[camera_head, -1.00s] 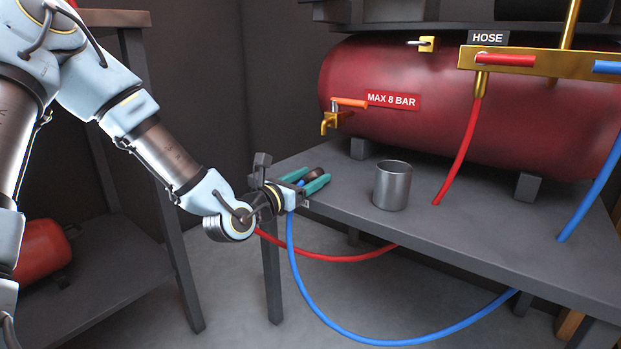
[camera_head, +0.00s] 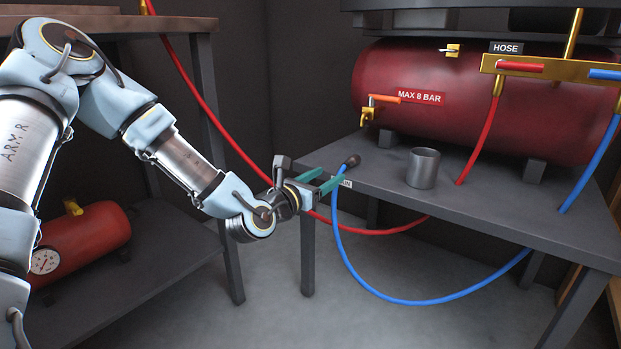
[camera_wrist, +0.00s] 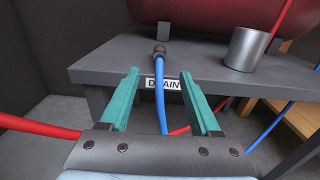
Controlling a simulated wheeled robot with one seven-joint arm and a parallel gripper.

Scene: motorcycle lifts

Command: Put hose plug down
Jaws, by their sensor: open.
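The hose plug (camera_head: 352,160) is a dark, rounded end on the blue hose (camera_head: 352,248). It rests at the front left edge of the grey table (camera_head: 470,213). In the wrist view the plug (camera_wrist: 160,50) sits on the table edge above a "DRAIN" label (camera_wrist: 163,83), with the blue hose hanging down from it. My gripper (camera_head: 333,178) has teal fingers and is open. In the wrist view the fingers (camera_wrist: 164,85) stand apart on either side of the hose, short of the plug, with nothing held between them.
A metal cup (camera_head: 423,168) stands on the table right of the plug. A red tank (camera_head: 450,100) with a brass tap (camera_head: 367,114) is behind. A red hose (camera_head: 200,90) runs behind my gripper. A smaller red tank (camera_head: 90,240) lies on the left bench.

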